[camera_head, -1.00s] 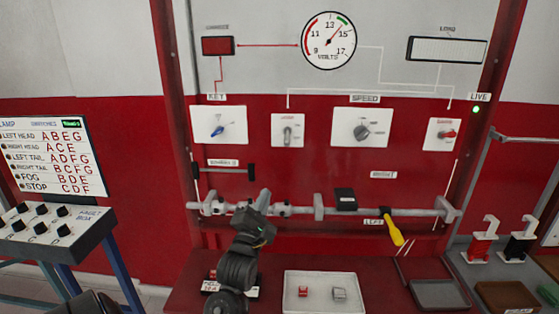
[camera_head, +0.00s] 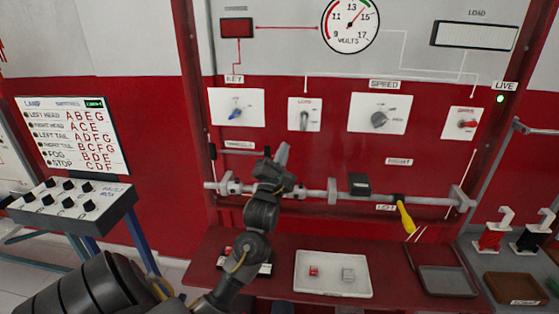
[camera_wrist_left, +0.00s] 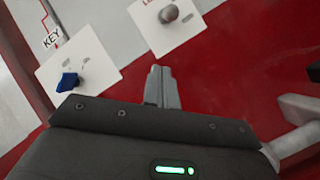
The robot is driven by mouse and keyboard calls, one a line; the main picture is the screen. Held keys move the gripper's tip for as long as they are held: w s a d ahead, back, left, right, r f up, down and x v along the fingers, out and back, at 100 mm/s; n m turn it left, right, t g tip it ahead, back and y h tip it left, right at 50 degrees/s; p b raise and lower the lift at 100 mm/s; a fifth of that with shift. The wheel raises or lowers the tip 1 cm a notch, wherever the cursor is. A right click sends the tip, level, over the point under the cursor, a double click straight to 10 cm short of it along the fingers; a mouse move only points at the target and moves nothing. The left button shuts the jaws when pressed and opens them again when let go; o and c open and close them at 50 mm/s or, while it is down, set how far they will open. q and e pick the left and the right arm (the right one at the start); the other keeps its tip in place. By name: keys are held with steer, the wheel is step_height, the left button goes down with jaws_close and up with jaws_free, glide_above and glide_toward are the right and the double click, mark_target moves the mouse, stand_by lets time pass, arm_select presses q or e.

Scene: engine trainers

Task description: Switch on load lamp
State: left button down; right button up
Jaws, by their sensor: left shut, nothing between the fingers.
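The load switch (camera_head: 304,118) is a grey toggle lever on a white plate in the middle of the red panel, under a small label. In the left wrist view the lever (camera_wrist_left: 169,14) shows at the top. The load lamp (camera_head: 473,36) is a pale, framed rectangle at the panel's upper right, and does not look lit. My left gripper (camera_head: 282,153) is shut and empty, pointing up, below and a little left of the load switch and apart from it. In the left wrist view its fingertips (camera_wrist_left: 161,72) sit below that plate. My right gripper is not in view.
The blue key switch (camera_head: 236,114) is to the left, the speed knob (camera_head: 379,119) to the right. A horizontal rail (camera_head: 300,194) with a yellow-handled tool (camera_head: 406,219) crosses below. A white tray (camera_head: 330,291) lies on the bench. A fault box (camera_head: 75,205) stands left.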

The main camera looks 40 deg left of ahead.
mark_target(295, 138)
arm_select(q)
steer(key=w+r+p, duration=0.1)
steer(key=w+d+r, duration=0.1)
steer(key=w+r+p, duration=0.1)
steer(key=r, duration=0.1)
steer(key=shift+d+p, duration=0.35)
